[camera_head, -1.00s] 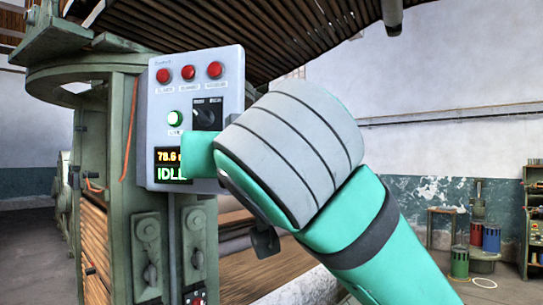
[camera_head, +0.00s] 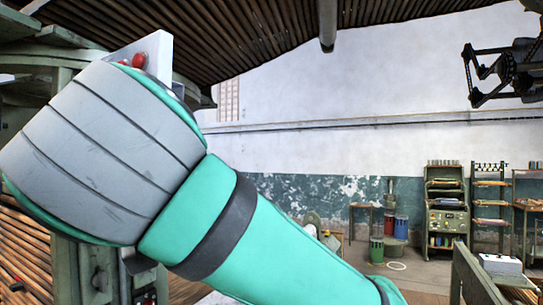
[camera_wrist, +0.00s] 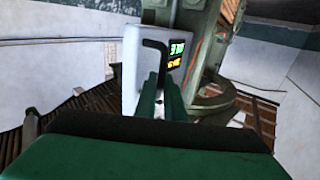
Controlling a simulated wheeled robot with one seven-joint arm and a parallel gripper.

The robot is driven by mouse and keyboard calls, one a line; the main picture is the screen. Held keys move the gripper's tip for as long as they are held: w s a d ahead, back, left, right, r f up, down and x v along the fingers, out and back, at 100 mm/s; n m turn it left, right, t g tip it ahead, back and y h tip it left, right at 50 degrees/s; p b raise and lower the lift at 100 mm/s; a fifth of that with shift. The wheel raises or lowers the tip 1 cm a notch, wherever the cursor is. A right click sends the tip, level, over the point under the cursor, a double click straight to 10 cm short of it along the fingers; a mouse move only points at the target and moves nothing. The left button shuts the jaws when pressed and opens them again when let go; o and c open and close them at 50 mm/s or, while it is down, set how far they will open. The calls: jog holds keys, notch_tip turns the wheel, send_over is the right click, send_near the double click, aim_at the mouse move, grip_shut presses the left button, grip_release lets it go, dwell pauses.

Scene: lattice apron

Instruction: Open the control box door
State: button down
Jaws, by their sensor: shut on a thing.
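The control box (camera_head: 153,52) is mostly hidden behind my arm in the head view. Only its pale upper corner and red buttons show, seen at a steep angle. In the wrist view, which appears upside down, the white box (camera_wrist: 132,70) carries a black bar handle (camera_wrist: 155,44) and a lit display (camera_wrist: 175,55). My gripper (camera_wrist: 163,84) has its two green fingers around the handle's lower end in that view and is shut on it. I cannot tell whether the door stands away from the box.
Green machine framework (camera_head: 40,50) stands behind and beside the box. Shelves (camera_head: 445,210), blue and red drums (camera_head: 401,227) and a green rail (camera_head: 480,275) are off to the right. Open floor (camera_head: 425,280) shows between them.

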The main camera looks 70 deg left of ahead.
jog(key=shift+s+f, duration=0.25)
jog(key=shift+f, duration=0.1)
jog(key=c, duration=1.8)
grip_release()
jog(key=shift+c, duration=0.2)
jog(key=shift+r, duration=0.1)
jog(key=w+d, duration=0.1)
jog(key=d, duration=0.9)
jog(key=shift+w+d, duration=0.3)
jog(key=shift+d, duration=0.1)
